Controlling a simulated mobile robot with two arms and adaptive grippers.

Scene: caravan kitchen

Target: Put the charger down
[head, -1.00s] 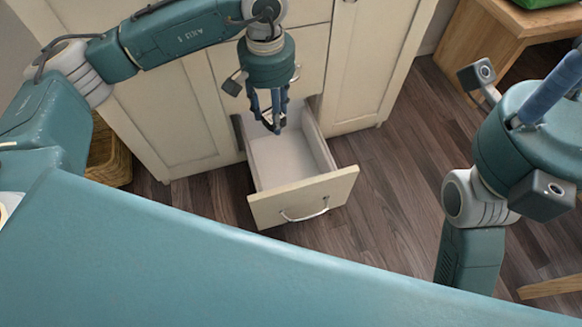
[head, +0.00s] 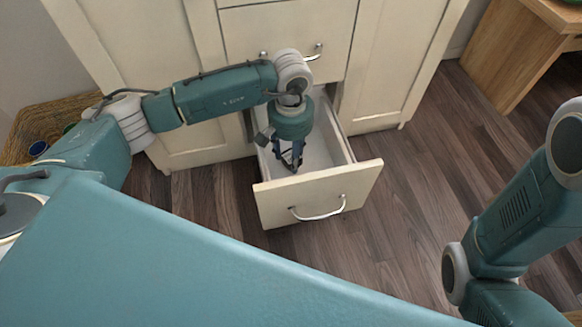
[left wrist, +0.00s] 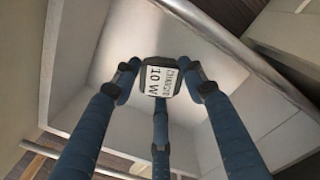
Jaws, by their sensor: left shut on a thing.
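The charger (left wrist: 160,79), a small dark block with a white label reading "10 W", is held between the fingertips of my left gripper (head: 291,160) in the left wrist view. The gripper (left wrist: 160,88) is shut on it and points down over the open drawer (head: 325,192). The pale drawer floor (left wrist: 205,55) shows behind the charger. I cannot tell whether the charger touches it. In the head view the charger is too small and dark to make out. My right arm shows at the right, but its gripper is out of the picture.
Cream cabinets (head: 405,60) stand around the drawer, with a closed drawer (head: 285,35) above it. A wicker basket (head: 60,125) is at the left and a wooden table (head: 515,50) at the upper right. The dark plank floor (head: 400,200) is clear in front.

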